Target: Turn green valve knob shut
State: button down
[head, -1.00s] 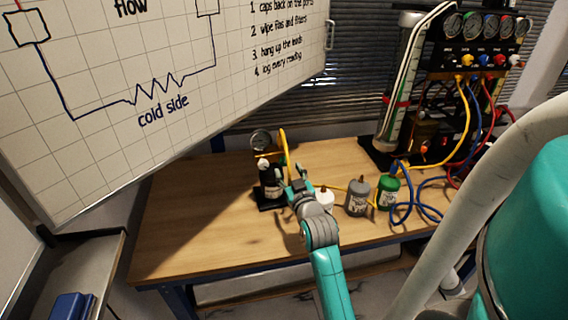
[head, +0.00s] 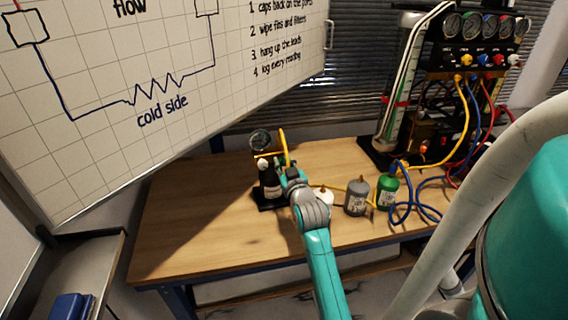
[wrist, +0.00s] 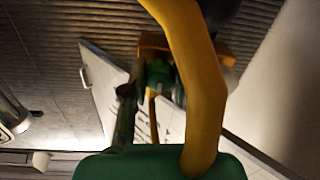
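My gripper (head: 288,174) is at the rig's right side, close to the yellow hose (head: 284,148). The green valve knob cannot be made out in the head view. In the wrist view a small green part (wrist: 160,73), likely the knob, shows beside a dark finger-like shape. The yellow hose (wrist: 203,90) crosses in front of it. The finger gap and any contact are hidden.
A manifold with several gauges (head: 478,28) stands at the back right. The bench (head: 200,225) is clear at left.

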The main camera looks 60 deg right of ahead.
jog(key=shift+m, duration=0.4)
jog(key=m, duration=0.3)
jog(key=shift+m, duration=0.4)
jog(key=m, duration=0.4)
jog(key=shift+m, duration=0.3)
jog(key=m, duration=0.8)
jog(key=shift+m, duration=0.3)
jog(key=shift+f, duration=0.1)
jog(key=c, duration=0.9)
grip_release()
